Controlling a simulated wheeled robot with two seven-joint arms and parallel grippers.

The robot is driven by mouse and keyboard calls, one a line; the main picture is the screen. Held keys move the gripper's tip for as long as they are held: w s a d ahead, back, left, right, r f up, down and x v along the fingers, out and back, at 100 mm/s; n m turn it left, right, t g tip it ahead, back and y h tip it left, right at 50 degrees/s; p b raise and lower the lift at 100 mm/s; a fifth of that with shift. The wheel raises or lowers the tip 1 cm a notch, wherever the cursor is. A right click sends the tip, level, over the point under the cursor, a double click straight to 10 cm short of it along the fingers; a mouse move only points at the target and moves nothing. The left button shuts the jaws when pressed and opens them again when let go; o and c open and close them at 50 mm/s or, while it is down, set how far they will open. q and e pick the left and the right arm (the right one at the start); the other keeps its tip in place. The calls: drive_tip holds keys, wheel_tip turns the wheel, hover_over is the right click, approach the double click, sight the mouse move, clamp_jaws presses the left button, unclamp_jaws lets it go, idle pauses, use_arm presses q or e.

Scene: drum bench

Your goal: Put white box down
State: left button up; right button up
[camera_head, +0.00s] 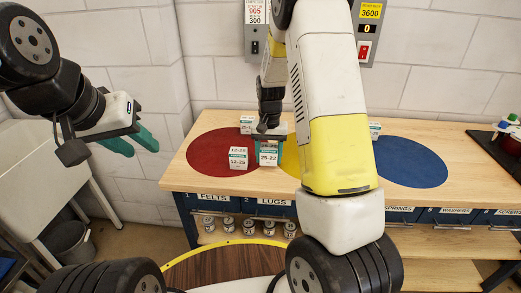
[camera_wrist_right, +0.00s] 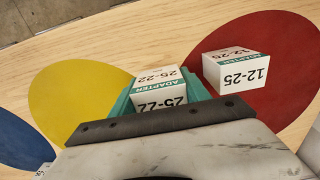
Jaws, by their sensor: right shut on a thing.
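My right gripper (camera_head: 267,150) is shut on a white box with a green band marked ADAPTER and 25-22 (camera_head: 268,159). This held box (camera_wrist_right: 160,88) sits between teal fingers in the right wrist view. It is over or at the bench between the red disc (camera_head: 200,158) and the yellow disc (camera_head: 290,160); I cannot tell whether it touches the surface. A second white box, marked 12-25 (camera_head: 238,158), stands on the red disc just left of it and apart from it. My left gripper (camera_head: 132,143) is open and empty, left of the bench.
Another white box (camera_head: 247,124) is farther back on the red disc, and one (camera_head: 375,130) is near the blue disc (camera_head: 412,165). My right arm hides much of the yellow disc. A dark tray (camera_head: 508,142) with bottles is at the right end. Labelled bins line the bench front.

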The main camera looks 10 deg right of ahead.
drive_tip(key=shift+f, duration=1.1)
drive_tip(key=shift+f, duration=0.2)
drive_tip(key=o, duration=1.5)
drive_tip(key=shift+c, duration=0.2)
